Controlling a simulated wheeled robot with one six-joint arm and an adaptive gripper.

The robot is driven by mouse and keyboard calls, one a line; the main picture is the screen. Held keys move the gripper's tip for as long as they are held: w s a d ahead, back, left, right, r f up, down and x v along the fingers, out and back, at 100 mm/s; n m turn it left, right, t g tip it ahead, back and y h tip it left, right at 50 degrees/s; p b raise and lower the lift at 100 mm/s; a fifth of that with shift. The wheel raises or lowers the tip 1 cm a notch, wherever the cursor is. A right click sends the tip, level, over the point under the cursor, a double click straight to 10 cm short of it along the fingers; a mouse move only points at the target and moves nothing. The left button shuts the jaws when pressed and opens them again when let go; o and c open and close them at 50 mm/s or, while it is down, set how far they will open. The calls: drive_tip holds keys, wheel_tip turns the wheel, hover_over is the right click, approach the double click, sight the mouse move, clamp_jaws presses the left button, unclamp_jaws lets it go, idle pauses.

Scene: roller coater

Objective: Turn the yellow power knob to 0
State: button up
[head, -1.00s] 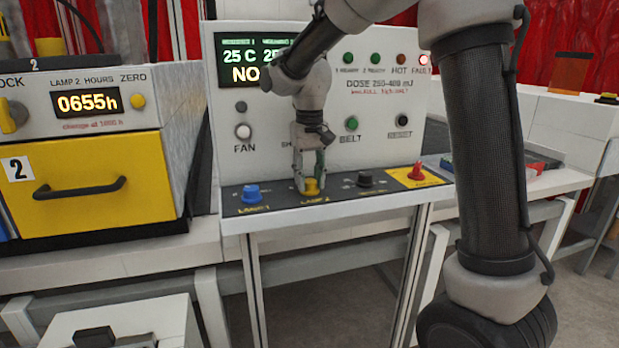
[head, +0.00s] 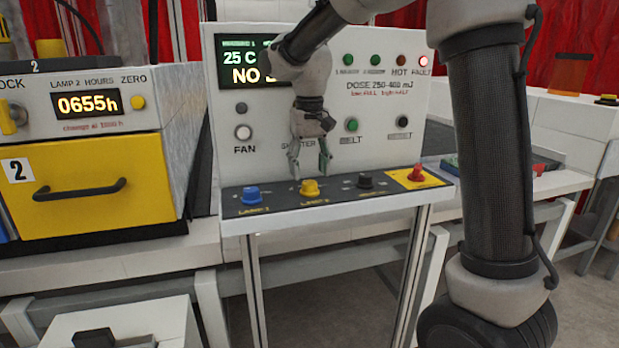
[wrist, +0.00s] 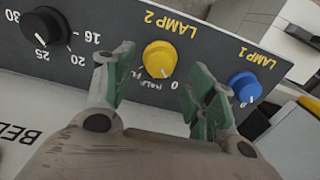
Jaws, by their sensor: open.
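The yellow knob (head: 310,187) labelled LAMP 2 sits on the dark sloping strip at the front of the control panel. In the wrist view the yellow knob (wrist: 159,59) shows its pointer towards the printed 0, with HALF and another label beside it. My gripper (head: 310,174) is open and empty just above the knob, its fingers spread and apart from it. In the wrist view the fingertips of my gripper (wrist: 165,75) stand to either side of the knob, with a gap around it.
A blue LAMP 1 knob (head: 251,195) is to the left, and a black knob (head: 365,180) and a red knob (head: 417,172) are to the right. The upright panel face (head: 360,140) with buttons and a display stands close behind my gripper.

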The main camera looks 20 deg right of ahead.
wheel_tip(320, 180, up, 9)
drive_tip(key=shift+f, duration=0.15)
drive_tip(key=n, duration=0.2)
hover_over(316, 194)
wheel_tip(316, 194, down, 4)
drive_tip(key=s+d+f+m+t, duration=0.1)
drive_tip(key=s+d+t, duration=0.1)
drive_tip(key=s+d, duration=0.5)
drive_tip(key=s+d+f+m+t, duration=0.1)
drive_tip(key=s+d, duration=0.6)
drive_tip(key=s, duration=1)
drive_tip(key=shift+s+f+t, duration=0.3)
drive_tip(key=shift+f+t, duration=0.1)
drive_tip(key=shift+t, duration=0.3)
